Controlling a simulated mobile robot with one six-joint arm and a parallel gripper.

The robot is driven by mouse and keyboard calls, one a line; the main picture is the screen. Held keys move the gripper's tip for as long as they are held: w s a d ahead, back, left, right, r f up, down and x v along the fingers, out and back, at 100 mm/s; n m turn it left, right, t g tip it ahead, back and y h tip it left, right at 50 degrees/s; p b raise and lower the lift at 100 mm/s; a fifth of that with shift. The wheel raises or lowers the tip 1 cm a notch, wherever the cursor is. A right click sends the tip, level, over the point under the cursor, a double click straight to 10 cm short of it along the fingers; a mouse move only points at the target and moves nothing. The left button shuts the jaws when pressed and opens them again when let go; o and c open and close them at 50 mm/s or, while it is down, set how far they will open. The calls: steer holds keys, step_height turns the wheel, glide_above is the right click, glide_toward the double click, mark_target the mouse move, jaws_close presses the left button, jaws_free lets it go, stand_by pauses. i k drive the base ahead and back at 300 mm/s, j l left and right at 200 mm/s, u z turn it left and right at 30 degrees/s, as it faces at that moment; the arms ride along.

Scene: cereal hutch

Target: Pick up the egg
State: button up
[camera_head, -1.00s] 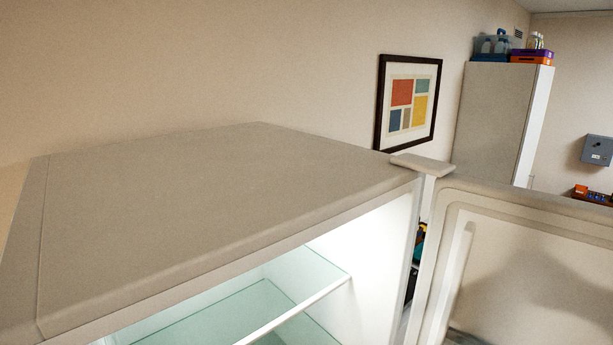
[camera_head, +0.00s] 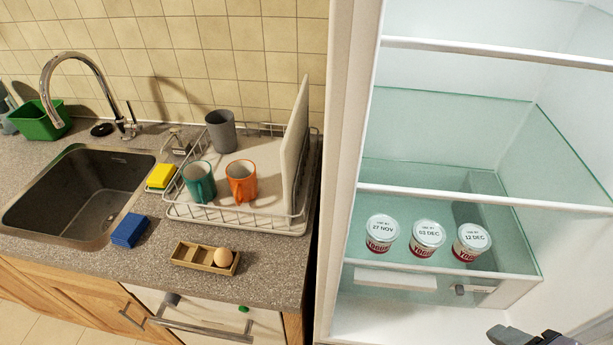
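A brown egg (camera_head: 223,257) sits upright at the right end of a small wooden egg holder (camera_head: 184,254). The other hollows of the holder look empty. The holder lies on the grey speckled counter near its front edge, left of the fridge. Part of my gripper (camera_head: 531,338) shows at the bottom right edge, in front of the open fridge and far right of the egg. Most of it is cut off by the frame, so I cannot tell whether it is open or shut.
A dish rack (camera_head: 240,217) with mugs, a cup and a board stands behind the egg. A blue sponge (camera_head: 130,230) and the sink (camera_head: 80,195) are to the left. The fridge's side wall (camera_head: 345,170) rises right of the counter; several yogurt cups (camera_head: 428,238) stand inside.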

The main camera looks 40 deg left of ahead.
mark_target(223, 255)
steer(key=u, duration=2.45)
steer(key=i+j+z, duration=0.35)
steer(key=j+z, duration=0.2)
steer(key=i+j+z, duration=0.1)
steer(key=j+z, duration=0.15)
steer(key=i+j+z, duration=0.1)
steer(key=j+z, duration=0.45)
steer(key=j, duration=0.2)
